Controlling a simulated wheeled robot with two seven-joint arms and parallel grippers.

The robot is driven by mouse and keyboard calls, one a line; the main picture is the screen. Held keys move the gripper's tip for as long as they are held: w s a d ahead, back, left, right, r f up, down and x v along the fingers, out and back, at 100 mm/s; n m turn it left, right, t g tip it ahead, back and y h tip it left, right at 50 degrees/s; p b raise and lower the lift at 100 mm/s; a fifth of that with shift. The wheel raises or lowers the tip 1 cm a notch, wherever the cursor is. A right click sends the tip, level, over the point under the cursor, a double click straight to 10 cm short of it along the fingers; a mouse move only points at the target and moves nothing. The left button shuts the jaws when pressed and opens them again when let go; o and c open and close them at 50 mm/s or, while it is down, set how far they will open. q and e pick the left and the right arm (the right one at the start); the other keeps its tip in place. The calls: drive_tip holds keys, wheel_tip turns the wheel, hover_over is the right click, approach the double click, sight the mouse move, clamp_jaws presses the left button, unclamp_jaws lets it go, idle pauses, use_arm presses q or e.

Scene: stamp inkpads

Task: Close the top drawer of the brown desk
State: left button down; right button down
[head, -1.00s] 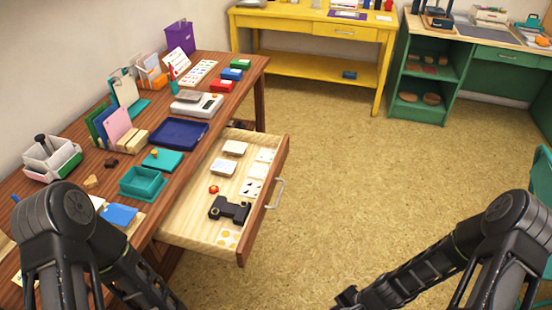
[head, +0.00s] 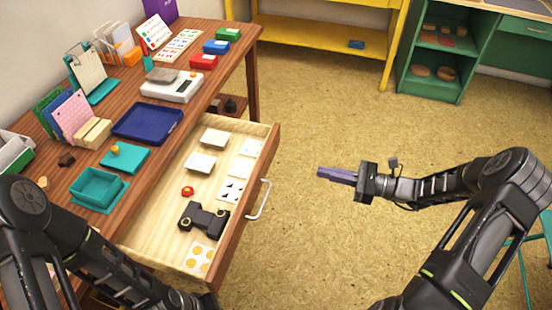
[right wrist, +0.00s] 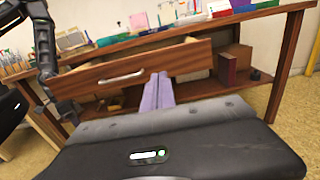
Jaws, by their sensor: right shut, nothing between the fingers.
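The brown desk (head: 222,92) stands at the left in the head view. Its top drawer (head: 238,222) is pulled out, with a pale metal handle (head: 260,200) on its front. The drawer front (right wrist: 135,72) and handle (right wrist: 122,78) also show in the right wrist view. My right gripper (head: 322,172) is shut and empty, to the right of the drawer front and apart from it, with its purple fingers pointing left. Its fingers (right wrist: 158,92) also show in the right wrist view. My left arm crosses the lower left of the head view; its gripper is not visible.
The drawer holds white cards, a dark object (head: 203,218) and a small red item (head: 187,191). The desk top carries a blue tray (head: 147,123), a scale (head: 172,87) and ink pads. The floor (head: 330,110) right of the drawer is clear.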

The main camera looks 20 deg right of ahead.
sight(267, 160)
drive_tip(key=shift+a, duration=0.1)
use_arm(q)
drive_tip(key=shift+r, duration=0.15)
use_arm(e)
drive_tip(key=x, duration=1.4)
drive_tip(key=shift+f, duration=0.1)
